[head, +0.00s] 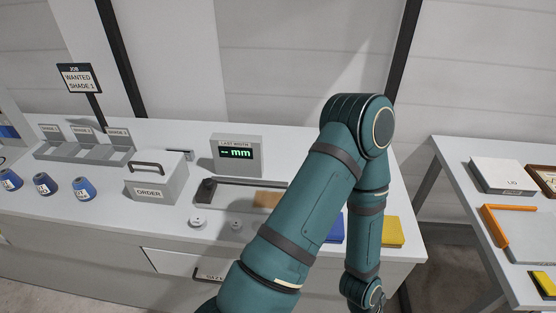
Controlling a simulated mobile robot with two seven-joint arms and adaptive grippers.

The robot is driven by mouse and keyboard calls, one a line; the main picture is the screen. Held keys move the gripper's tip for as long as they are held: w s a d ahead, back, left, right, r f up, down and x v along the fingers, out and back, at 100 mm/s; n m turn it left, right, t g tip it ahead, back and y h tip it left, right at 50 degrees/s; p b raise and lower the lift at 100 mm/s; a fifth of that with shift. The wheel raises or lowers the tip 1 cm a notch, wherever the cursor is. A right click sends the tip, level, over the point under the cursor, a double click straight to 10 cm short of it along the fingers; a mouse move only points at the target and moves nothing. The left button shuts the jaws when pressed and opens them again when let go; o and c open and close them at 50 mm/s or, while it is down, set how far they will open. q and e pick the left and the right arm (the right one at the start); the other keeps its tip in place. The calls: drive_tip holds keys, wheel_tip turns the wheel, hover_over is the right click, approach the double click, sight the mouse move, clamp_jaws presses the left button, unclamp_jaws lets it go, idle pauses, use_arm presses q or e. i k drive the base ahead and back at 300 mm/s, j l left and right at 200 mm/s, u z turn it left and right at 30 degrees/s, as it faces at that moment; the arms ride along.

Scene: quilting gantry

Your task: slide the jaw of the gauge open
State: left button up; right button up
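The gauge (240,181) lies on the white bench top in front of the display box; it looks like a grey rail with a dark block (206,189) at its left end. My arm hides its right part, so I cannot tell where the jaw stands. The display box (236,141), marked LAST WIDTH, reads "-- mm" in green. One of my teal arms rises from the bottom edge, bends at the top and drops to the right of the gauge. Its wrist meets the bottom edge and no fingers show. My other arm is not in view.
A tan block (267,199), a blue block (335,229) and a yellow block (392,233) lie along the bench (300,162). A grey ORDER box (155,180), blue spools (83,188) and a divided rack (84,146) stand left. A second table (450,150) stands right, past a gap.

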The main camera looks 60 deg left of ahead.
sight(210, 185)
drive_tip(key=u, duration=2.4)
drive_tip(key=k+j+u, duration=0.15)
drive_tip(key=u, duration=0.25)
drive_tip(key=i, duration=0.35)
